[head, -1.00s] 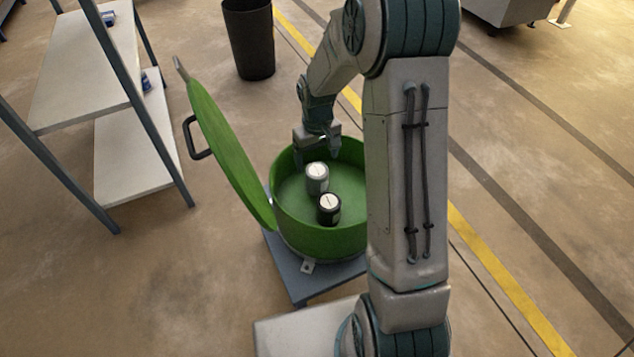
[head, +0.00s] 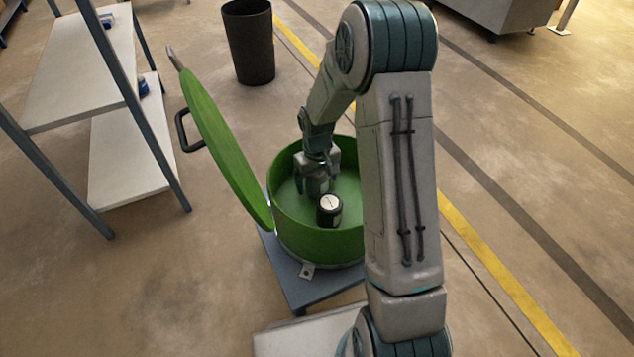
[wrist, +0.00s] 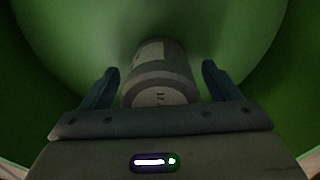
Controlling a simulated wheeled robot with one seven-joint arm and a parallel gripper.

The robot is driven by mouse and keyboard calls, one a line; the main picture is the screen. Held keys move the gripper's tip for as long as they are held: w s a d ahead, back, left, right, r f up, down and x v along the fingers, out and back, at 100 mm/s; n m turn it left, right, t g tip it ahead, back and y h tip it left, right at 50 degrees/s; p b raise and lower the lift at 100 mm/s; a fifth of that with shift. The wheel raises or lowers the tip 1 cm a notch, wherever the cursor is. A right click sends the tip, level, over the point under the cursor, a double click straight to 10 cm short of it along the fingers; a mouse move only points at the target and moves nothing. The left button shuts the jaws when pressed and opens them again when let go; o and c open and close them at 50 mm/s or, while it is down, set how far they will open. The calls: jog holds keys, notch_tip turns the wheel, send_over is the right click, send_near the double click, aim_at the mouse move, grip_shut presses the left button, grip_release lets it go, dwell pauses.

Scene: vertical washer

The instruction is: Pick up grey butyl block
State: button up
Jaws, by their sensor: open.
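The grey butyl block (head: 318,184) is a grey cylinder standing inside the green washer drum (head: 318,240). In the head view my gripper (head: 317,185) is down in the drum over it, and the fingers hide part of it. In the wrist view the grey block (wrist: 158,75) sits between the two fingers of my gripper (wrist: 160,88). The fingers are open, with a visible gap on each side of the block.
The green lid (head: 220,150) with its black handle stands open to the left of the drum. The drum rests on a grey stand (head: 290,275). A shelf rack (head: 120,170) is at left, and a dark bin (head: 248,45) stands behind. Open floor surrounds these.

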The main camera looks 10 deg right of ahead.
jog(key=c, duration=1.2)
jog(key=shift+r, duration=0.1)
jog(key=shift+c, duration=0.2)
